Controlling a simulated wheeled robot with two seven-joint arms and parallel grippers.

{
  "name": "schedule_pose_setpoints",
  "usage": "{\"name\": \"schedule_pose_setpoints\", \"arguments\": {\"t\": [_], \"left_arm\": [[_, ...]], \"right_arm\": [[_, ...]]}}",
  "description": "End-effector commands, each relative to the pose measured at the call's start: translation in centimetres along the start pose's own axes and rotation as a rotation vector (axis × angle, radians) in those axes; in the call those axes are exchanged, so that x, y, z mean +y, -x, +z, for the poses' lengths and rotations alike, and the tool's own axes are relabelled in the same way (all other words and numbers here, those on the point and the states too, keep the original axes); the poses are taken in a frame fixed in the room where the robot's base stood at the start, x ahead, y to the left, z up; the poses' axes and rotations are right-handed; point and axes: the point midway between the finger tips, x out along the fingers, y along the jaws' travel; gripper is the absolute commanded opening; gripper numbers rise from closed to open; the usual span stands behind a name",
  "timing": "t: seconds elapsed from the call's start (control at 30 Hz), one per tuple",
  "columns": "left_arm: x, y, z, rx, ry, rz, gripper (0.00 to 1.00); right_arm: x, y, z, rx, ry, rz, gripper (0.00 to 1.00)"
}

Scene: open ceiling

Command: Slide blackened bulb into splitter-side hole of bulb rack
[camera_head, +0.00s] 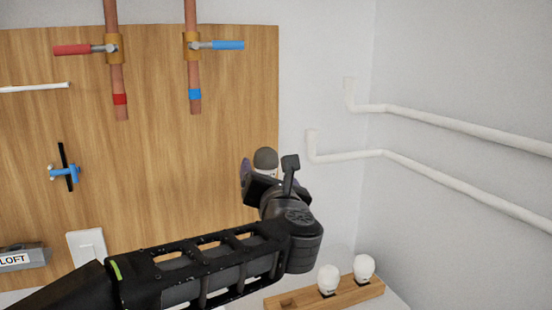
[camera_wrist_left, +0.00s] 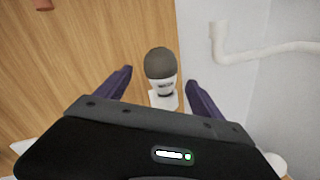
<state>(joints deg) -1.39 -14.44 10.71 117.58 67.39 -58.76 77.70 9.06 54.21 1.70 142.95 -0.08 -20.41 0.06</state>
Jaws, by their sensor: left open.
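The blackened bulb (camera_head: 265,157) has a dark grey globe and a white lower part. In the left wrist view the bulb (camera_wrist_left: 160,65) stands upright above a white piece that looks like a holder. My left gripper (camera_head: 262,174) is open, with its two purple fingers on either side of the bulb; a gap shows on both sides in the wrist view. The wooden bulb rack (camera_head: 342,296) is at the lower right in the head view, below my left wrist. It holds two white bulbs (camera_head: 328,279) (camera_head: 364,267), and an empty hole shows near its left end. My right gripper is not in view.
A wooden board (camera_head: 225,120) carries copper pipes with a red-handled valve (camera_head: 85,49) and a blue-handled valve (camera_head: 217,45). White pipes (camera_head: 440,118) run along the right wall. A grey box marked LOFT (camera_head: 22,258) and a white switch plate (camera_head: 87,246) are at lower left.

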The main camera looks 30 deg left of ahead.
Motion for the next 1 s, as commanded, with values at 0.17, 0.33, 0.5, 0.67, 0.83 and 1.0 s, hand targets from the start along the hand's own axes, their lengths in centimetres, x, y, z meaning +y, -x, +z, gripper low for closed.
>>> {"name": "schedule_pose_setpoints", "arguments": {"t": [0.17,0.33,0.5,0.67,0.83,1.0], "left_arm": [[0.7,0.2,0.2,0.006,0.04,0.012,0.77],[0.6,0.2,0.2,0.005,0.037,0.011,0.77],[0.6,-0.6,0.2,0.007,0.034,0.01,0.77],[0.5,-2.2,0.3,0.007,0.033,0.01,0.77],[0.5,-2.5,0.2,0.005,0.033,0.009,0.77],[0.5,-2.6,0.2,0.005,0.033,0.01,0.77]], "right_arm": [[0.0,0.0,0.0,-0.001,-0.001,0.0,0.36],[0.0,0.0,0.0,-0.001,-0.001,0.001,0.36],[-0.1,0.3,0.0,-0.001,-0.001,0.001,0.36],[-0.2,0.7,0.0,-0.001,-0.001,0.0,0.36],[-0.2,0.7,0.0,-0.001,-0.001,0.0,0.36],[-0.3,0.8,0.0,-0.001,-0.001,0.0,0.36]]}}
